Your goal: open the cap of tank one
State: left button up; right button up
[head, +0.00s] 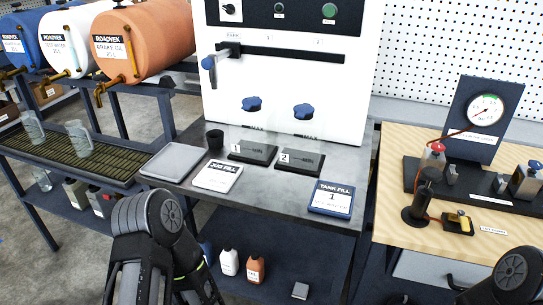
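The blue cap (251,104) of tank one sits above the stand marked 1 (254,151), in front of the white panel. The tank body between them is clear and hard to make out, with a MAX mark. A second blue cap (303,111) sits to its right, above the stand marked 2 (300,162). Both caps look seated and upright. A card reading TANK FILL 1 (331,198) lies at the counter's front right. Parts of my arms show at the bottom left and bottom right, well apart from the caps. Neither gripper's fingertips can be seen.
On the grey counter are a grey tray (173,162), a black cup (215,139) and a JUG FILL card (217,177). The white panel (285,75) has a black rail with a handle. A gauge bench (452,260) stands right; drums (143,42) stand left.

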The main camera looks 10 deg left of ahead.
aim_at(248, 103)
jog(key=k+j, duration=0.15)
jog(key=j, duration=0.15)
jog(key=k+j+u, duration=0.25)
jog(key=j+u, duration=0.1)
jog(key=u, duration=1.3)
jog(key=i+l, duration=0.05)
